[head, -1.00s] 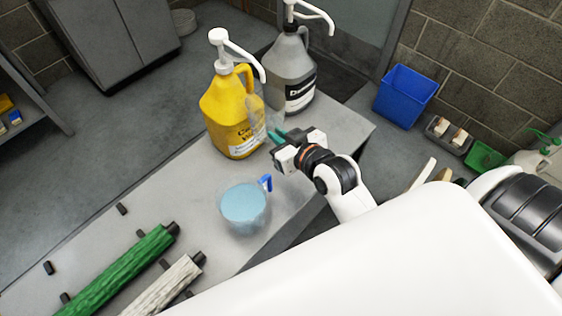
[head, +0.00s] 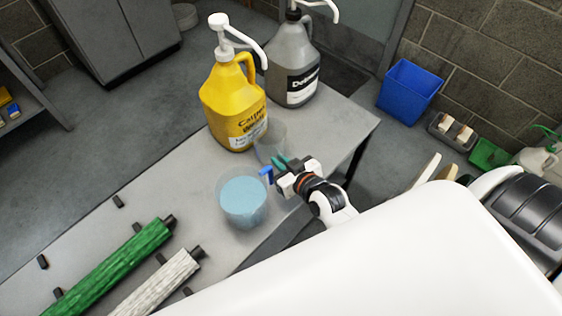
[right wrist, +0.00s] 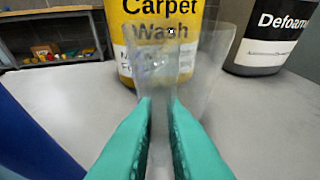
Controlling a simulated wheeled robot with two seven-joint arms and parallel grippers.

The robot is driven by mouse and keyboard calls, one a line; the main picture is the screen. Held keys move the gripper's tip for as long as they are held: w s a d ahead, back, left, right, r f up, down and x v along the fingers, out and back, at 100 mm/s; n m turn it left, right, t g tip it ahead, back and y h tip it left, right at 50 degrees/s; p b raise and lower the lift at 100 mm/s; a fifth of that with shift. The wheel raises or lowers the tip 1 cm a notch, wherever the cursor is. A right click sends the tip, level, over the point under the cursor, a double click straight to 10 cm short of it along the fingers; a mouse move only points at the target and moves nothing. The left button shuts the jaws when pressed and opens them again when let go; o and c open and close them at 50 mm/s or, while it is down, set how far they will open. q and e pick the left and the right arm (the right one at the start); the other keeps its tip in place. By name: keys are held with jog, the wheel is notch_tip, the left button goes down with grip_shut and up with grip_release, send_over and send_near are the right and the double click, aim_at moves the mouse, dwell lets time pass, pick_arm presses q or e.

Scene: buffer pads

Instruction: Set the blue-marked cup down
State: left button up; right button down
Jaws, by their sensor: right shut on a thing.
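My right gripper (head: 282,163) has teal fingers shut on a clear, empty-looking cup (head: 271,141). The right wrist view shows the cup (right wrist: 180,60) upright between the fingertips, in front of the yellow jug. I see no clear blue mark on it, and cannot tell whether its base touches the table. A second clear cup (head: 243,212) with pale blue contents and a blue handle (head: 266,175) stands on the grey table (head: 165,190), just left of my right gripper. A blue shape, likely that handle, fills the lower left of the right wrist view. My left gripper is not in view.
A yellow Carpet Wash jug (head: 232,105) stands close behind the held cup; a grey Defoamer jug (head: 292,65) is farther back. Green (head: 115,265) and white (head: 160,282) rollers lie at the table's near left. Bare table lies right of the held cup, up to the edge.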

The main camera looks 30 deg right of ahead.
jog(key=shift+f, duration=0.15)
jog(key=c, duration=1.5)
grip_release()
jog(key=shift+s+r, duration=0.1)
jog(key=shift+r, duration=0.15)
jog(key=p+v, duration=0.1)
jog(key=v, duration=1)
jog(key=shift+s, duration=0.4)
